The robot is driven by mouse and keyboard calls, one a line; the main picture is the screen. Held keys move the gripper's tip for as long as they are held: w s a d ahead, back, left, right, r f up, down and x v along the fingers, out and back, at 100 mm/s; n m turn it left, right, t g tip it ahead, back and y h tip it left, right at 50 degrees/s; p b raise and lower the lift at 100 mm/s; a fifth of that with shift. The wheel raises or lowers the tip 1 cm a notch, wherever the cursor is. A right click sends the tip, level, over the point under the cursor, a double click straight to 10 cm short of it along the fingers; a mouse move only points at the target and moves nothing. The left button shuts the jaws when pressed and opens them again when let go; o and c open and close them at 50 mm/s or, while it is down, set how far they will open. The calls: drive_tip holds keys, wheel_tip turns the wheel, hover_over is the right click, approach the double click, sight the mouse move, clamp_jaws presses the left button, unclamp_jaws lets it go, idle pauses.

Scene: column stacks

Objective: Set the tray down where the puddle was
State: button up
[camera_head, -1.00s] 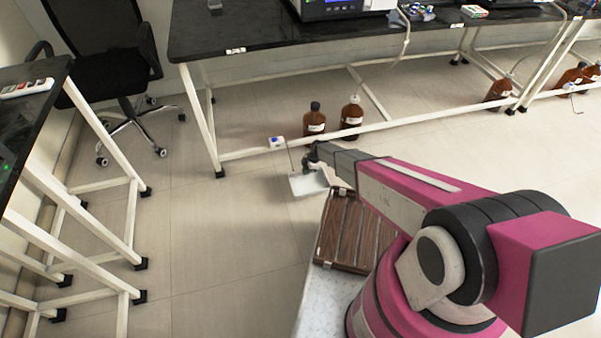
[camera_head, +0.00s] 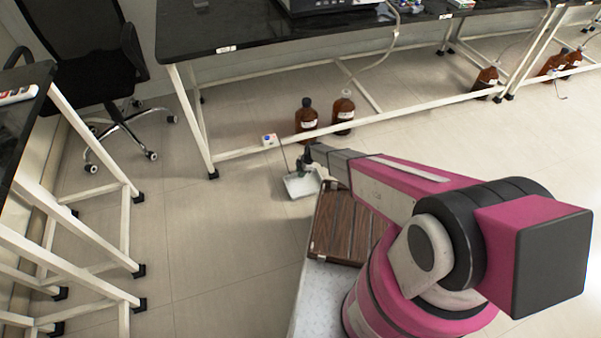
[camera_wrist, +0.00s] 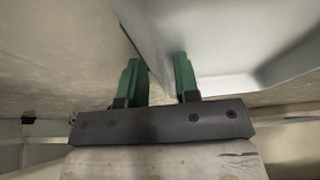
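The tray (camera_head: 302,185) is a shallow, light grey-white tray. In the head view it is low at the floor, beyond the brown slatted top and left of my arm. Whether its base touches the floor is hard to tell. My gripper (camera_head: 306,168) is at its far side, pointing down. In the wrist view my gripper (camera_wrist: 158,68) has its green fingers on either side of the wall of the tray (camera_wrist: 222,45), which fills the gap between them. The exact contact is hard to see. No puddle shows on the visible floor.
Brown bottles (camera_head: 306,120) (camera_head: 343,113) stand behind the white rail (camera_head: 385,125) of the black lab bench. A small white box with a blue top (camera_head: 269,140) is near the rail. A second bench stands at left, with a black chair (camera_head: 85,60) behind. The floor (camera_head: 220,250) left of the tray is clear.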

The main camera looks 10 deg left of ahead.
drive_tip(key=v, duration=1.3)
drive_tip(key=s+d+r+m, duration=0.2)
drive_tip(key=d+r+m, duration=0.2)
drive_tip(key=d+r, duration=0.3)
drive_tip(key=s+d+r+m+t+h, duration=0.1)
drive_tip(key=s+d+r+m, duration=0.15)
drive_tip(key=d+r, duration=0.4)
drive_tip(key=s+d+r+m, duration=0.2)
drive_tip(key=d+r+m, duration=0.3)
drive_tip(key=r, duration=0.4)
drive_tip(key=s+d+r+m+h, duration=0.1)
drive_tip(key=s+d+r+m, duration=0.5)
drive_tip(key=d+r, duration=0.2)
drive_tip(key=s+d+r+m+t+h, duration=0.1)
drive_tip(key=s+d+r+m, duration=0.6)
drive_tip(key=d+r, duration=0.2)
wheel_tip(320, 180, up, 2)
drive_tip(key=shift+s+r+h, duration=0.25)
drive_tip(key=shift+s+h, duration=0.05)
drive_tip(key=shift+h, duration=0.1)
